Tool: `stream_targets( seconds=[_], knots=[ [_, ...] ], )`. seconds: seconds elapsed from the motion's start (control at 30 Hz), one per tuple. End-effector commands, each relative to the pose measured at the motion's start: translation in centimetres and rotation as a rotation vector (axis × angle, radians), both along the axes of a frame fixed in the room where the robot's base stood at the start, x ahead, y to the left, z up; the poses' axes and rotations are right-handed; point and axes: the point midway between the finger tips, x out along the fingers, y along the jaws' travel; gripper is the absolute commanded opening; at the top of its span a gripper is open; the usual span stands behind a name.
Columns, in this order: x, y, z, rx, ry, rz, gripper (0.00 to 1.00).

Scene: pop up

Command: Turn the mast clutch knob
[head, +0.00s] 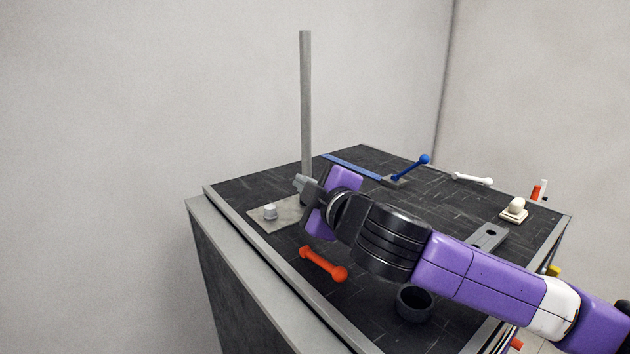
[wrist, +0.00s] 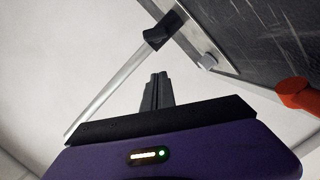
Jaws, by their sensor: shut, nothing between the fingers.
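The grey mast (head: 306,95) stands upright at the table's left. In the wrist view the mast (wrist: 115,88) runs diagonally to a black collar (wrist: 160,33) at its foot. A small silver knob (head: 270,211) sits on a light metal plate (head: 262,222) by the mast; the knob also shows in the wrist view (wrist: 207,61). I cannot tell for sure whether the knob or the collar is the clutch knob. My gripper (head: 301,183) is shut and empty, above the plate and apart from the knob. Its closed fingers show in the wrist view (wrist: 158,80).
An orange-red lever (head: 323,264) lies in front of the plate. A dark round cup (head: 413,303) stands near the front edge below my arm. A blue lever (head: 411,168), a white handle (head: 472,179) and a cream knob (head: 515,208) are farther back and right.

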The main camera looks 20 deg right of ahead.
Motion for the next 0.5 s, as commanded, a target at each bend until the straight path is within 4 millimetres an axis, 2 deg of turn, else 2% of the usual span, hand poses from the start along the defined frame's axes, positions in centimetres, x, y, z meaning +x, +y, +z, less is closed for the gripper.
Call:
stream_targets(
  seconds=[0.1,0.3,0.5],
  knots=[
    [1.8,-0.4,-0.2,-0.002,0.001,-0.004,0.00],
    [2.3,-2.5,-1.7,-0.001,0.001,-0.003,0.00],
    [2.5,-3.1,-2.2,0.001,0.000,-0.001,0.00]
  ],
)
